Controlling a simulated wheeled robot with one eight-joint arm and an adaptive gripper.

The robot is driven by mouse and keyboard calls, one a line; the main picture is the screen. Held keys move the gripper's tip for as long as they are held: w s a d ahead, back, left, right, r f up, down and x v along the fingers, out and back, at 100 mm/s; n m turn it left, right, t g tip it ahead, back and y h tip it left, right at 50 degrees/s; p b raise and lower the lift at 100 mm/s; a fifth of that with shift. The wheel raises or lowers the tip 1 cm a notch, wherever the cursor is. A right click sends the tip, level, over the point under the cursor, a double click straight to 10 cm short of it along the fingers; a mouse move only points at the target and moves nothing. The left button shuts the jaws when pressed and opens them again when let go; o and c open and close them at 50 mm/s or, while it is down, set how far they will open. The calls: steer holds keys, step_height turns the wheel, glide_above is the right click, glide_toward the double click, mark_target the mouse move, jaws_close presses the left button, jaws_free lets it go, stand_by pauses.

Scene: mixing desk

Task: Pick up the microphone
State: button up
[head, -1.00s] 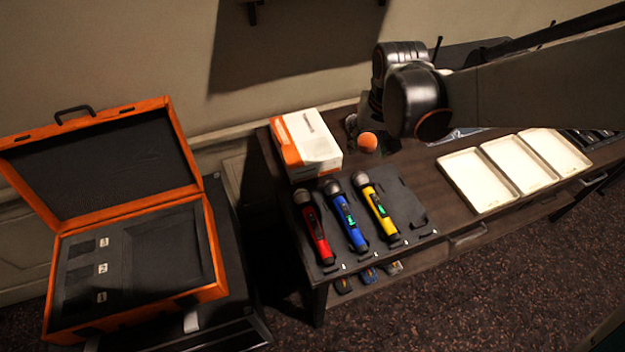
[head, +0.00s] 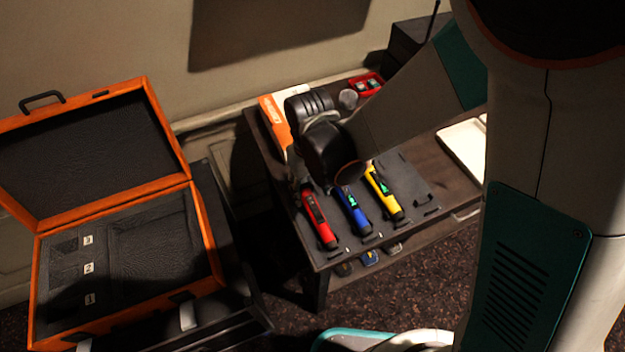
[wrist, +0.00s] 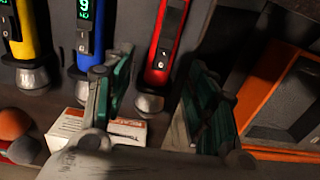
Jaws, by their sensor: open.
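Three microphones lie side by side in a dark tray: a red one (head: 318,220), a blue one (head: 353,212) and a yellow one (head: 384,194). In the wrist view the red microphone (wrist: 168,45) lies between my open gripper's green-padded fingers (wrist: 160,78), its silver head (wrist: 148,103) toward me. I cannot tell whether the fingers touch it. The blue microphone (wrist: 86,30) is just left of the left finger, and the yellow one (wrist: 22,35) is farther left. In the head view my arm hides the microphone heads and most of the gripper.
An open orange case (head: 207,235) with a dark foam insert stands left of the table. An orange-and-white box (head: 272,112) is behind the microphones; it also shows in the wrist view (wrist: 70,125). A white tray (head: 458,150) is at right, partly hidden by my arm.

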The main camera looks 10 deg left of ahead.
mark_target(309, 196)
steer(key=f, duration=0.2)
steer(key=f+b, duration=0.1)
steer(key=f, duration=0.1)
steer(key=f+b, duration=0.1)
steer(key=shift+w+a+f, duration=0.25)
steer(key=shift+w+f, duration=0.1)
steer(key=shift+f, duration=0.05)
steer(key=shift+r, duration=0.1)
jaws_close()
